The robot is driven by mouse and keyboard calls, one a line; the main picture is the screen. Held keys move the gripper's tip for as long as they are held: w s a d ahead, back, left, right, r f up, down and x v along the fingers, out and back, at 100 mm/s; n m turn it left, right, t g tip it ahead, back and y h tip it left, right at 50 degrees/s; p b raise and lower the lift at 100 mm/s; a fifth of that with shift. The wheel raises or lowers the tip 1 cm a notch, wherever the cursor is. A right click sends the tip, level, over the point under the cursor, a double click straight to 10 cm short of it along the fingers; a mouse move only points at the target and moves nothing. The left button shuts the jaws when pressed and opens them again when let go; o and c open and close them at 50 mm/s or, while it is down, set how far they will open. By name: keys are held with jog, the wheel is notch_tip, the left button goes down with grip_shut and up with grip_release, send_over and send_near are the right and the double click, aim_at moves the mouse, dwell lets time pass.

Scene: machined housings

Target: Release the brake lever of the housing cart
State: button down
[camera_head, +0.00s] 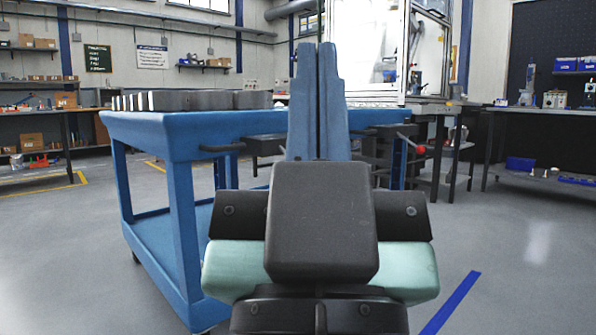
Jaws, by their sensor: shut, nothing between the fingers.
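The blue housing cart (185,130) stands ahead, left of centre, its top reaching behind my gripper. A dark lever with a red ball knob (421,150) sticks out near the cart's right end and looks like the brake lever; its mount is partly hidden by dark parts. My gripper (318,48) points forward in the middle of the view. Its two long blue fingers are side by side, shut and empty. They cover the middle of the cart's near edge. The red knob is to the right of the fingers, apart from them in the picture.
Grey machined housings (190,100) stand on the cart's top. A dark handle bar (222,148) sticks out from its near side. A bright enclosed machine (368,50) is behind the cart. A workbench (545,111) stands at right. The floor (520,245) at right is clear, with a blue stripe.

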notch_tip(320, 180, up, 28)
jog(key=p, duration=2.5)
jog(key=shift+f, duration=0.1)
